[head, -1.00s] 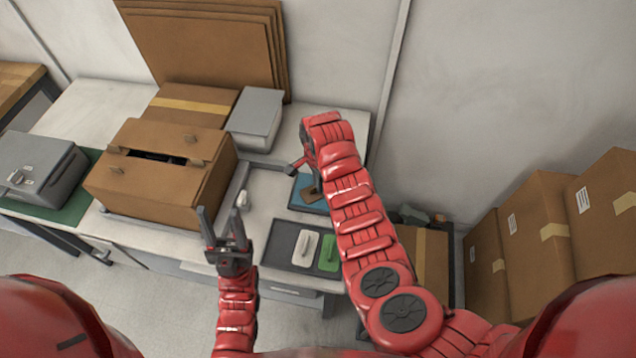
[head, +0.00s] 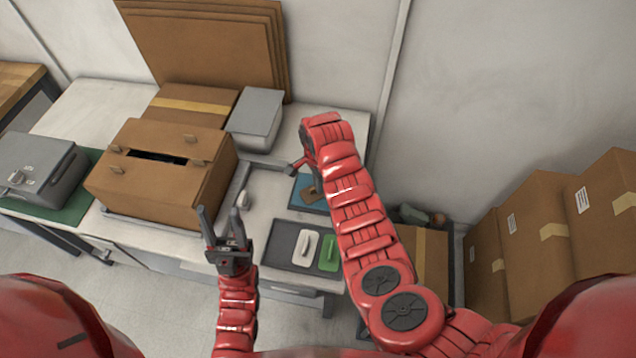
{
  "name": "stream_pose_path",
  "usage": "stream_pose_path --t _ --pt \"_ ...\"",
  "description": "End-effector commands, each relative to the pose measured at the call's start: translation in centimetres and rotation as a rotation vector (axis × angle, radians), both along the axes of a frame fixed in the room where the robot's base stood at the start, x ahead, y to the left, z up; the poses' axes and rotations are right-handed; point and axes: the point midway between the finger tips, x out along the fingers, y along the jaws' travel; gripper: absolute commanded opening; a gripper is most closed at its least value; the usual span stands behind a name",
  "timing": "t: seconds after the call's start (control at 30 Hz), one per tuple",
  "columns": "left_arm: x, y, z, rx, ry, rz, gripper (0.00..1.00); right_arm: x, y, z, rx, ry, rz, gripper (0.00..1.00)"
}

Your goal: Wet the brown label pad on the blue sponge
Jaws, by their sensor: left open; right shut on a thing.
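The blue sponge (head: 300,204) lies on the table just behind the dark tray, partly covered by my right arm. The brown label pad (head: 309,193) shows as a small brown patch over the sponge, beside my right gripper (head: 303,172). My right gripper is shut on the pad, but its fingertips are mostly hidden behind the arm. I cannot tell whether the pad touches the sponge. My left gripper (head: 221,225) is open and empty, its fingers pointing up in front of the table's front edge.
The dark tray (head: 278,257) holds a white-handled pad (head: 305,247) and a green one (head: 328,254). A large cardboard box (head: 155,185) stands left of my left gripper. A grey metal box (head: 40,170) sits on a green mat. More cartons (head: 535,235) stand at right.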

Motion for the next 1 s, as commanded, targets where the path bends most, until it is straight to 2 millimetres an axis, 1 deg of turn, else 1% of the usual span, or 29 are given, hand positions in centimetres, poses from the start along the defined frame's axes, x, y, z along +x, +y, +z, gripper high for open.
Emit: stream_pose_path --t 0.2,0.7,0.8,1.0 --pt "0.0 0.0 1.5 0.0 0.0 0.0 0.5 0.1 0.0 2.1 0.001 -0.003 0.0 0.0" --pt "0.0 0.0 4.0 0.0 0.0 0.0 0.5 0.1 -0.1 6.4 0.001 -0.004 -0.001 0.0" --pt "0.0 0.0 4.2 0.0 0.0 0.0 0.5 0.1 -0.1 6.9 0.001 -0.003 -0.002 0.0" --pt "0.0 0.0 4.1 0.0 0.0 0.0 0.5 0.1 -0.1 6.9 0.0 -0.002 -0.001 0.0"
